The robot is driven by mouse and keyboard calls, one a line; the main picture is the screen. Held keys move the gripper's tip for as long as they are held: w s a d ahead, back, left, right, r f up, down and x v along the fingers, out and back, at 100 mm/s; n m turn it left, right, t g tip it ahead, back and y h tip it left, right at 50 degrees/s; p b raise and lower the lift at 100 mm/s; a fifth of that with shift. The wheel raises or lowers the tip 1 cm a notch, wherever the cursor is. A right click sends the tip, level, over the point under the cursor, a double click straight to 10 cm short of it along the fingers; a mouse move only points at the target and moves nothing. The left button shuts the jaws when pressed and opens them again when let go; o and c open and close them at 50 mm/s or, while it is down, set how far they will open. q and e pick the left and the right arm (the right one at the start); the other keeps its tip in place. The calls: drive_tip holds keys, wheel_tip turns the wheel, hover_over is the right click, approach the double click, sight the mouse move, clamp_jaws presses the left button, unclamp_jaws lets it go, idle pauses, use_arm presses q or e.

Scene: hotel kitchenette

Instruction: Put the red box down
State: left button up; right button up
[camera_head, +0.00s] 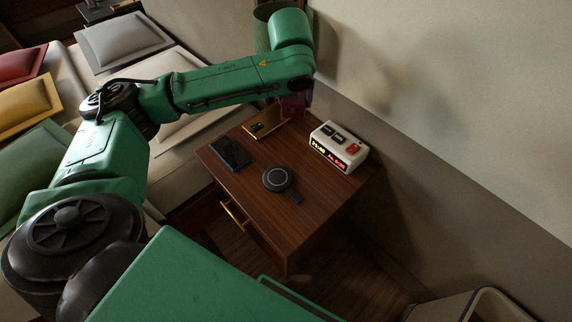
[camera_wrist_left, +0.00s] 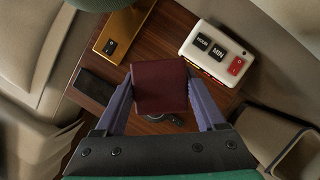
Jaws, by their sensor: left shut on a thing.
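The dark red box (camera_wrist_left: 160,88) is held between the two purple-grey fingers of my left gripper (camera_wrist_left: 161,98) in the left wrist view. My left gripper is shut on it. In the head view, my left gripper (camera_head: 293,103) hangs at the far end of the wooden nightstand (camera_head: 248,193), between the gold object and the clock. There the box is dark and mostly hidden by the gripper and arm. I cannot tell if the box touches the nightstand top. My right gripper is in neither view.
A white alarm clock (camera_head: 340,147) stands at the right edge of the nightstand. A gold flat object (camera_head: 264,122), a dark phone-like slab (camera_head: 231,153) and a round black charger (camera_head: 277,179) lie on it. The wall is close behind. The front part of the top is bare.

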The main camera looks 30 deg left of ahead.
use_arm(q)
drive_tip(key=m, duration=0.1)
drive_tip(key=w+m+h, duration=0.1)
drive_tip(key=shift+w+a+r+m, duration=0.15)
drive_tip(key=shift+a+m, duration=0.1)
drive_tip(key=shift+m, duration=0.15)
drive_tip(key=b, duration=0.3)
hover_over(295, 149)
drive_tip(key=s, duration=0.2)
wheel_tip(295, 149, down, 10)
drive_tip(key=r, duration=0.1)
wheel_tip(295, 149, down, 11)
drive_tip(key=shift+w+r+b, duration=0.1)
drive_tip(key=shift+w+b, duration=0.05)
drive_tip(key=shift+b, duration=0.6)
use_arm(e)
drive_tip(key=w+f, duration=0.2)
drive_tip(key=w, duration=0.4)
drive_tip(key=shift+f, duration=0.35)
use_arm(q)
drive_tip(key=o, duration=1.4)
drive_tip(key=shift+r, duration=0.1)
